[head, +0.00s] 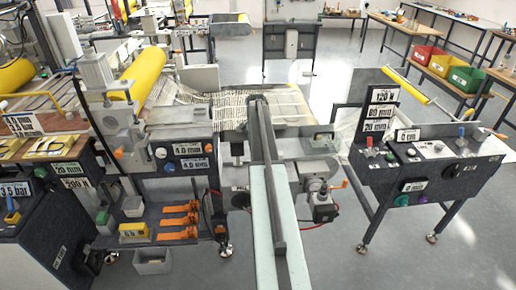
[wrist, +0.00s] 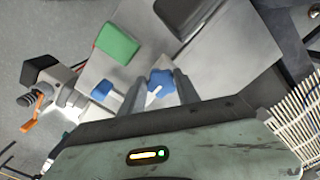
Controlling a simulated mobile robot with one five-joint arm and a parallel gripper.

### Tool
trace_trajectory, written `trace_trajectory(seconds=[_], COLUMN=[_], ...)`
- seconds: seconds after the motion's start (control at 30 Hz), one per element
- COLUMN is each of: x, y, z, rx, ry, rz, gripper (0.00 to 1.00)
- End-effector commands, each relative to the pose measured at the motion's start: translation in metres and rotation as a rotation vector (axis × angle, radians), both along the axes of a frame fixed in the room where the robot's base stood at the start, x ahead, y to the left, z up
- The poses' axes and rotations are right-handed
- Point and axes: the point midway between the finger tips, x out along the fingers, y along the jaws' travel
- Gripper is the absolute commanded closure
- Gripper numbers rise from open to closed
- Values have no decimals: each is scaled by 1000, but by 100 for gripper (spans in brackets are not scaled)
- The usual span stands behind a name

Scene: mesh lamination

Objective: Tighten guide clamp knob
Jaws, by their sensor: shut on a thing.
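In the wrist view, a blue lobed knob (wrist: 161,77) with a pale pointer mark sits on a light grey plate (wrist: 215,50). My gripper (wrist: 159,84) has its two grey fingers on either side of the knob and is shut on it. The pointer slants toward the lower left in that picture. In the head view my arm reaches away from the bottom centre toward the machine and covers the knob and the gripper's fingertips.
Beside the knob in the wrist view are a green block (wrist: 117,44), a smaller blue part (wrist: 101,90) and a black part (wrist: 186,14). An orange lever (wrist: 33,121) sticks out at left. The pale mesh (head: 205,108) and a control panel (head: 425,165) flank my arm.

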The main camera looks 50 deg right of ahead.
Motion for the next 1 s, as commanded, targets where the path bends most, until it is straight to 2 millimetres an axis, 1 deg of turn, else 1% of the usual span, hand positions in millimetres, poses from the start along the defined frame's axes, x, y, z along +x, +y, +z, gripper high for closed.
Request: trace_trajectory(seconds=[0.03,0.07,0.1,0.13,0.43,0.57,0.67,0.9,1.0], x=[-3,-3,-3,-3,-1,-1,-1,-2,-2], y=[0,0,0,0,0,0,0,0,0], z=[-1,-1,-1,-1,0,8,22,67,78], rx=[2,2,2,2,1,1,1,0,0], ry=[7,7,7,7,2,2,2,3,3], rz=[-3,-3,-3,-3,-1,0,0,-1,-1], gripper=[100,59,48,40,40,40,40,40,40])
